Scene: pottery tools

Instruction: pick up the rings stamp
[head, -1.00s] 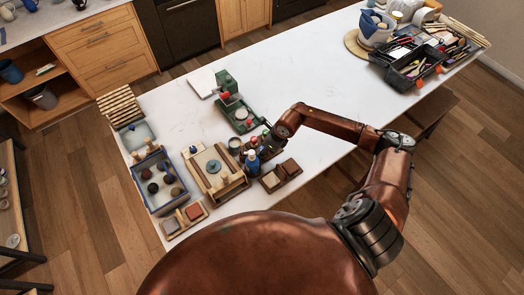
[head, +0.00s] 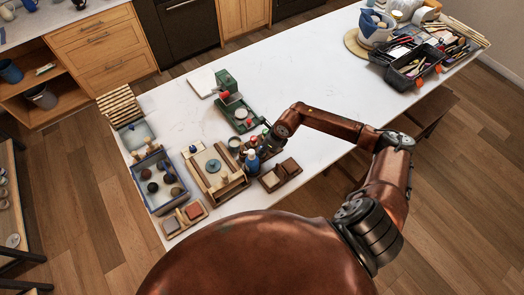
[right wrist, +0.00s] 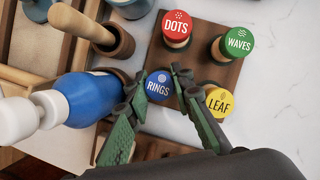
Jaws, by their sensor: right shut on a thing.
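The rings stamp (right wrist: 159,85) has a round blue top lettered RINGS and shows in the right wrist view. My right gripper (right wrist: 158,92) has a green-padded finger on either side of it and is shut on it. Its body below the top is mostly hidden. It is at the near-left corner of the dark wooden stamp stand (right wrist: 205,72); I cannot tell whether it is raised. In the head view my right gripper (head: 265,144) is small, over the stamps beside the blue bottle. My left gripper is not in view.
On the stand are the red DOTS stamp (right wrist: 176,27), green WAVES stamp (right wrist: 239,41) and yellow LEAF stamp (right wrist: 219,102). A blue bottle with a white top (right wrist: 82,98) stands close left of my fingers. The white tabletop (head: 310,95) is clear to the right.

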